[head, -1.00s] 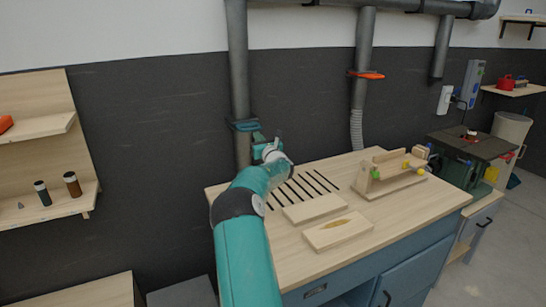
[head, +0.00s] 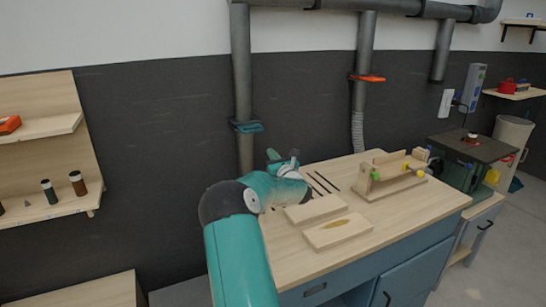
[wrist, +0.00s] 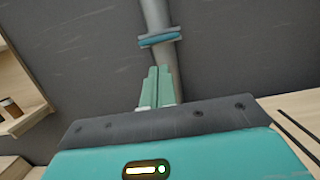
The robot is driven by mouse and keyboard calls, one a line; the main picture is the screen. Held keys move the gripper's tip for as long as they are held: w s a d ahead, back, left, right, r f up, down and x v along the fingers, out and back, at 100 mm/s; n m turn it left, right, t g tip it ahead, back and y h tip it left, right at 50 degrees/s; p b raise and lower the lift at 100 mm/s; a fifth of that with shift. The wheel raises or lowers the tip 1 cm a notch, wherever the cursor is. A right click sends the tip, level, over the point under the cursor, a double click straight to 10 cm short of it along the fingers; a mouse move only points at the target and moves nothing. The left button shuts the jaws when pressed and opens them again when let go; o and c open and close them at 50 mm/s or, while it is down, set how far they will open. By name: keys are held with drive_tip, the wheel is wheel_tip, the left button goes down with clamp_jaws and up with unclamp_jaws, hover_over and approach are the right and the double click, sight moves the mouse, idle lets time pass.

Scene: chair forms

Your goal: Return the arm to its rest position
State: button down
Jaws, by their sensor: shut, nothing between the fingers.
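My arm (head: 238,255) reaches up from the bottom of the head view and bends at a dark joint. My gripper (head: 280,155) is above the back left part of the workbench (head: 410,222), in front of the dark wall. In the wrist view my gripper's two pale green fingers (wrist: 158,88) lie side by side, shut, with nothing held. They point toward the grey pipe (wrist: 156,15) and its blue clamp (wrist: 159,38).
On the bench are two wooden blocks (head: 338,231), several dark rods (head: 322,183) and a wooden frame (head: 392,184). A wooden shelf unit (head: 50,150) stands left. A dark-topped machine (head: 470,148) stands right. Air above the bench is mostly clear.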

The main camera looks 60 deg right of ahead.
drive_tip(key=shift+s+a, duration=0.1)
drive_tip(key=shift+s, duration=0.05)
idle(0.5)
drive_tip(key=w+a+r+m+g+h, duration=0.1)
drive_tip(key=w+a+r+m+g, duration=0.15)
drive_tip(key=a+m, duration=0.45)
drive_tip(key=w+a+r+m+g, duration=0.1)
drive_tip(key=a+r+m+g, duration=0.1)
drive_tip(key=a+r+m, duration=0.35)
drive_tip(key=s+a+f+m+g+y, duration=0.2)
drive_tip(key=a+m+y, duration=0.3)
drive_tip(key=a+m, duration=1.15)
drive_tip(key=s+a+f+g+y, duration=0.1)
drive_tip(key=s+a+f+y, duration=0.1)
drive_tip(key=s+a, duration=0.5)
drive_tip(key=s+a+f+g+y, duration=0.1)
drive_tip(key=s+a, duration=0.6)
drive_tip(key=a, duration=0.9)
drive_tip(key=s+a+f+g+y, duration=0.2)
drive_tip(key=s+a, duration=0.5)
drive_tip(key=a, duration=0.5)
drive_tip(key=shift+a+f+m+g+y, duration=0.15)
drive_tip(key=shift+f+m+g+y, duration=0.25)
drive_tip(key=shift+g+y, duration=0.3)
drive_tip(key=shift+s, duration=0.2)
